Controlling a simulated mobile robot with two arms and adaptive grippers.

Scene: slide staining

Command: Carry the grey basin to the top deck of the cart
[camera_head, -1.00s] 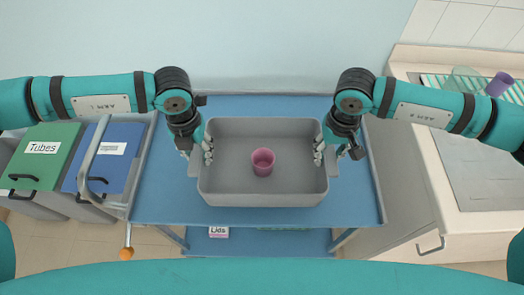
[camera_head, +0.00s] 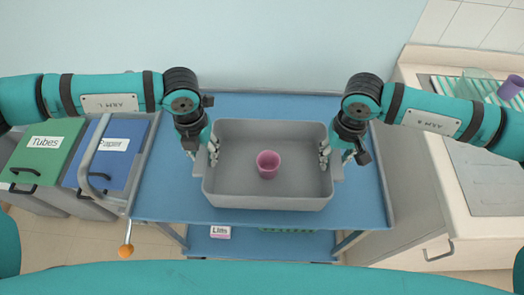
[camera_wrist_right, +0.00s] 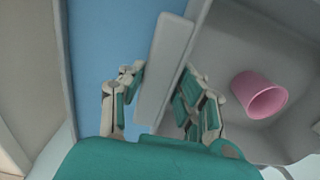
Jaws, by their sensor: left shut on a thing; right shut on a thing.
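The grey basin (camera_head: 235,190) is over the blue top deck of the cart (camera_head: 160,190) in the head view. I cannot tell whether its bottom touches the deck. My left gripper (camera_head: 202,152) is shut on the basin's left wall. My right gripper (camera_head: 336,154) is shut on the right side. In the right wrist view its fingers (camera_wrist_right: 155,105) straddle the grey handle flange (camera_wrist_right: 165,70), and the pink cup (camera_wrist_right: 260,95) shows inside the basin.
Bins with a green "Tubes" lid (camera_head: 42,145) and a blue "Paper" lid (camera_head: 112,150) stand left of the cart. A counter (camera_head: 455,190) with a striped mat and cups is at the right. A "Lids" box (camera_head: 220,232) sits on the lower deck. The wall is behind.

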